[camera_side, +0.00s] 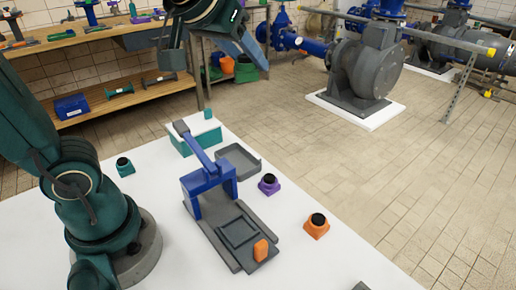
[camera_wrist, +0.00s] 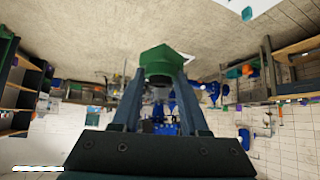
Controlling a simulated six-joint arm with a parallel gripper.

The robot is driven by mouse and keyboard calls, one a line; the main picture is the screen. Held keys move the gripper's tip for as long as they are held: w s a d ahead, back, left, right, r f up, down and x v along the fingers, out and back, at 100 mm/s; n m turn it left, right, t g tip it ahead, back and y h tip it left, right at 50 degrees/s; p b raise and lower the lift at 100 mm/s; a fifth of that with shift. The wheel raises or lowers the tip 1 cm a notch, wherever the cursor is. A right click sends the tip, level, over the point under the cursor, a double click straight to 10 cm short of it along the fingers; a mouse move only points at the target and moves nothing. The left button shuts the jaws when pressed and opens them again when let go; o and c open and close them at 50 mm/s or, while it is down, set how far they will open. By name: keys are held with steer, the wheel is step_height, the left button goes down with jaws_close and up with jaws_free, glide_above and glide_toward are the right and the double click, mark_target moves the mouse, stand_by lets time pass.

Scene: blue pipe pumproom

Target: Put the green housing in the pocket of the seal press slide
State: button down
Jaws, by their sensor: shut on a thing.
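My gripper (camera_wrist: 163,78) shows in the wrist view, with its two fingers shut on the green housing (camera_wrist: 163,55) at their tips. In the side view my arm reaches up past the top edge, and the held housing cannot be made out there. The seal press (camera_side: 205,183) stands on the white table with a blue frame and a raised lever. Its dark grey slide (camera_side: 247,261) extends toward the front, with an orange block on its end. The square pocket (camera_side: 238,232) in the slide looks empty. My gripper is well away from the press.
A teal housing (camera_side: 124,167) is left of the press; a purple one (camera_side: 269,185) and an orange one (camera_side: 316,226) are to its right. A grey tray (camera_side: 240,161) and a teal-and-white box (camera_side: 195,138) lie behind it.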

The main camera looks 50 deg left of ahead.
steer(key=shift+a, duration=0.3)
steer(key=shift+s+d+f+m+g+h, duration=1.65)
steer(key=shift+f+m+g, duration=0.85)
steer(key=shift+f+m, duration=1.9)
steer(key=shift+s+d+f+m+g+h, duration=1.65)
steer(key=shift+f+m+g, duration=1.1)
steer(key=shift+m, duration=3.05)
steer(key=shift+s+d+f+m+g+h, duration=1.3)
steer(key=shift+s+d+f+m+g, duration=0.7)
steer(key=shift+f+m, duration=2.55)
